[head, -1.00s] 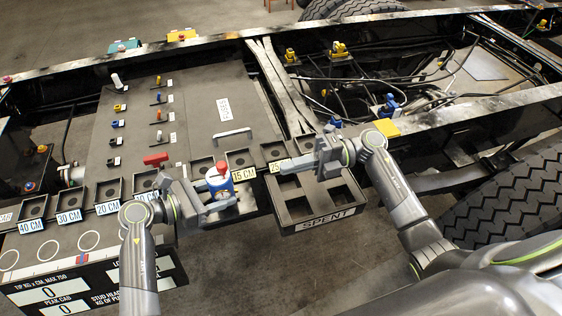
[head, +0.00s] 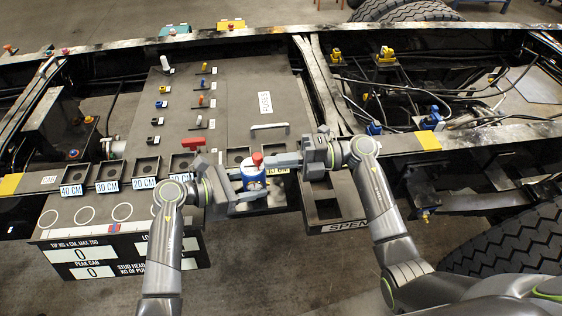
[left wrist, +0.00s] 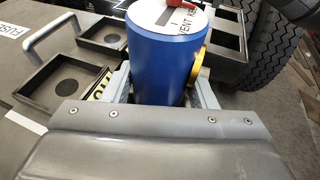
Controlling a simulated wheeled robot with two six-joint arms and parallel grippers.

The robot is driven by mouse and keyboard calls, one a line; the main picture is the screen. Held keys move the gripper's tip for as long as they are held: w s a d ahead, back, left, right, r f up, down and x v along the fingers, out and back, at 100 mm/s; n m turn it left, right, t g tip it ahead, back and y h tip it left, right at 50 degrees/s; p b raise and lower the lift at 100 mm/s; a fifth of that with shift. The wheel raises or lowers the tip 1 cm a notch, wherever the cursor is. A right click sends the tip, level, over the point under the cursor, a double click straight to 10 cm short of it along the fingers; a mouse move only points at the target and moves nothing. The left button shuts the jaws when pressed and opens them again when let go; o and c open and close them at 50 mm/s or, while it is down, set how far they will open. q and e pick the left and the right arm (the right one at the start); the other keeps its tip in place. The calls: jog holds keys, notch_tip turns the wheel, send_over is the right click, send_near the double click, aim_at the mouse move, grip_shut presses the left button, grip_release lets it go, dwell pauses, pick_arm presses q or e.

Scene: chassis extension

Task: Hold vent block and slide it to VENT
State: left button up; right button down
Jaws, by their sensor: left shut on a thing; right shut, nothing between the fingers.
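The vent block appears to be a blue cylinder (head: 253,179) with a white top and a red knob (head: 257,158). In the left wrist view the cylinder (left wrist: 158,62) stands upright, with a dark slot, the partly readable word VENT and a yellow part on its right side. My left gripper (head: 256,187) is shut around the cylinder, one finger on each side in the wrist view. My right gripper (head: 272,161) is shut and empty, its fingertips close beside the red knob; I cannot tell whether they touch.
A row of dark square trays with labels such as 30 CM (head: 107,176) runs left of the cylinder. A tray marked SPENT (head: 345,225) lies to the right. A panel (head: 225,110) with small coloured parts and a handle (head: 270,127) lies behind. A large tyre (head: 510,250) stands at right.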

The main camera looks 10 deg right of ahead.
jog(key=shift+a, duration=0.1)
jog(key=a, duration=0.3)
jog(key=shift+a, duration=0.15)
jog(key=shift+s, duration=0.1)
send_near(262, 171)
jog(key=s+d+r, duration=0.3)
jog(key=shift+w+f, duration=0.1)
jog(key=shift+f, duration=0.15)
jog(key=shift+r, duration=0.15)
dwell(0.4)
jog(key=shift+r, duration=2.9)
